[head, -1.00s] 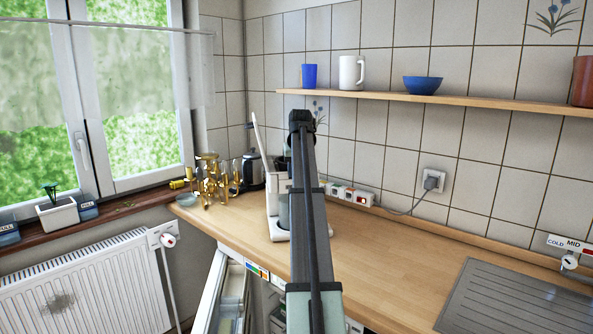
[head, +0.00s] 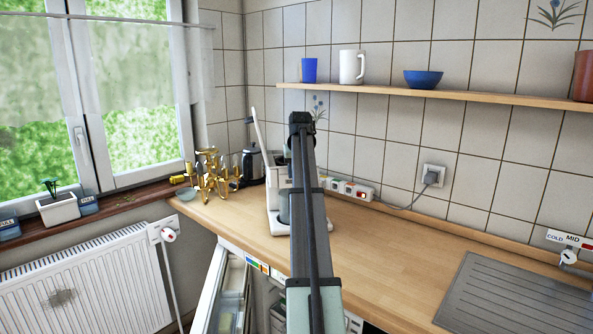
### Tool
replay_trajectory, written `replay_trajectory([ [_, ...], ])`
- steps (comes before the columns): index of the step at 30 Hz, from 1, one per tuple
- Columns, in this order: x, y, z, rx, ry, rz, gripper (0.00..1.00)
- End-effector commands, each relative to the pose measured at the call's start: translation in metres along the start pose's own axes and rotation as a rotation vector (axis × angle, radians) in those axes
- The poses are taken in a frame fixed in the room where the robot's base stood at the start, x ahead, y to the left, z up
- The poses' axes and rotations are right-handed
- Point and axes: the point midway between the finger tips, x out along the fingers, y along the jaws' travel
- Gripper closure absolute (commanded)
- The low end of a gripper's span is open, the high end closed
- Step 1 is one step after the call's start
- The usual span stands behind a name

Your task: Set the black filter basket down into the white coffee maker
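The white coffee maker (head: 273,199) stands on the wooden counter, left of and partly behind my arm. Its white lid (head: 260,134) is raised and tilts up to the left. A grey-green part, perhaps the jug (head: 284,208), shows low between the machine's body and my arm. My arm runs up the middle of the head view and covers the machine's right side. My gripper is hidden behind the arm. I cannot make out the black filter basket, so I cannot tell whether it is held or seated.
A gold rack (head: 211,177) and a dark kettle (head: 252,167) stand left of the coffee maker. A power strip (head: 352,189) lies by the wall. The counter (head: 400,262) is clear to the right, up to the drainboard (head: 515,297). A shelf (head: 450,97) with cups hangs above.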

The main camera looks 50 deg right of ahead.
Motion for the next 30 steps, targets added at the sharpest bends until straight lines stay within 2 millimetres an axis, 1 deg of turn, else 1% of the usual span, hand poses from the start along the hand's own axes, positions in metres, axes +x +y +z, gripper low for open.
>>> replay_trajectory([
  [7,0.0049,0.0,0.0021,0.0,0.001,0.0,0.99],
  [18,0.0054,0.0,0.0023,0.0,0.0,0.0,0.99],
  [19,0.0054,0.0,0.0024,0.0,0.0,0.0,0.63],
  [27,0.0052,0.0,0.0022,0.0,0.0,0.0,0.37],
  [30,0.0051,0.0,0.0022,0.0,0.001,0.0,0.36],
])
